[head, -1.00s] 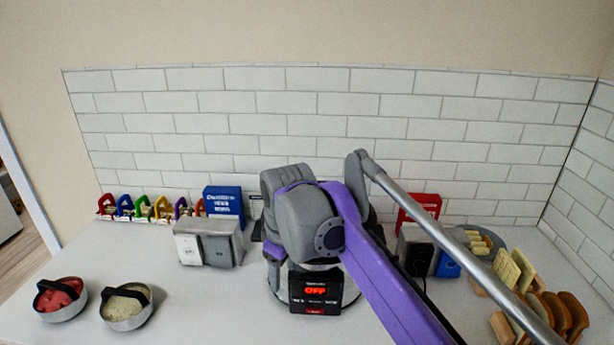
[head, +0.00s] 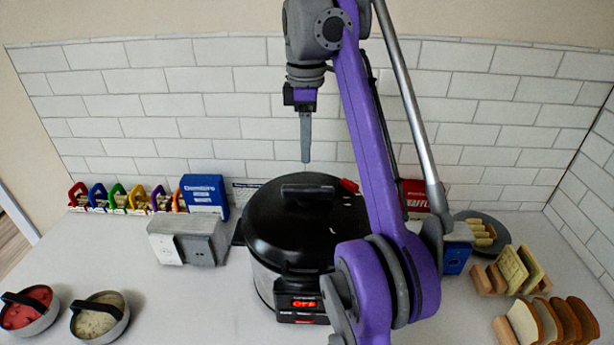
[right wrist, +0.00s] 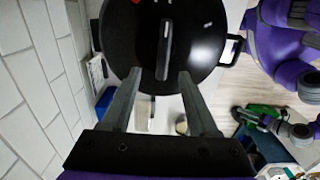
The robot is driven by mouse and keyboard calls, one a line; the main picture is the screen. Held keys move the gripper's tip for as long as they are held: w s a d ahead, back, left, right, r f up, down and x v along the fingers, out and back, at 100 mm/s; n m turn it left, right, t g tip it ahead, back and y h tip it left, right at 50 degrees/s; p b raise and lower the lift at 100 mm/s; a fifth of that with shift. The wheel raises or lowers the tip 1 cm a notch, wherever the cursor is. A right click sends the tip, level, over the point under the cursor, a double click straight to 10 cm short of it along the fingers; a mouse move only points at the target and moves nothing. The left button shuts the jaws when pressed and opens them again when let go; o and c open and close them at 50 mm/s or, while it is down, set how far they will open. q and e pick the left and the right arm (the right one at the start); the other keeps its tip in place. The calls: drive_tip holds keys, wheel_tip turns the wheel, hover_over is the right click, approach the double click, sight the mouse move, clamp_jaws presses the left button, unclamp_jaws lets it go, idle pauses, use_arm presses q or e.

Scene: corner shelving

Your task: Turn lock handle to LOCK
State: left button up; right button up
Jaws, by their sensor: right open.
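A pressure cooker (head: 262,280) with a round black lid stands mid-counter, its front display glowing red. A dark bar-shaped lock handle (head: 308,192) lies across the lid top. It also shows in the right wrist view (right wrist: 165,50), pointing away from my gripper. A small red part (head: 349,185) sits near the lid's back right edge. My right gripper (head: 306,158) points down above the back of the lid, apart from the handle. In the right wrist view the open, empty fingers (right wrist: 158,76) frame the handle's near end. My left gripper does not show.
A grey-white box (head: 187,238) and a blue box (head: 204,193) stand left of the cooker. Two handled bowls (head: 100,317) are at front left. Bread slices in racks (head: 515,268) are at right. A tiled wall (head: 200,100) closes the back.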

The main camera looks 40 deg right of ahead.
sight(306, 187)
drive_tip(key=f, duration=0.2)
drive_tip(key=f+b, duration=0.1)
drive_tip(key=f, duration=0.1)
drive_tip(key=s+f+b, duration=0.1)
drive_tip(key=f, duration=0.1)
drive_tip(key=shift+a+f, duration=0.1)
drive_tip(key=shift+a, duration=0.25)
wheel_tip(306, 187, down, 4)
drive_tip(key=shift+w+d+r+b, duration=0.15)
drive_tip(key=shift+r+b, duration=0.1)
drive_tip(key=shift+b, duration=0.5)
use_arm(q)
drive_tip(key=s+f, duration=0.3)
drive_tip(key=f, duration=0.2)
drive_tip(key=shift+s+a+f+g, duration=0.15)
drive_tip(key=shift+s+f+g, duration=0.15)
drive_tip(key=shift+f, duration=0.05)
use_arm(e)
drive_tip(key=shift+f, duration=0.4)
clamp_jaws()
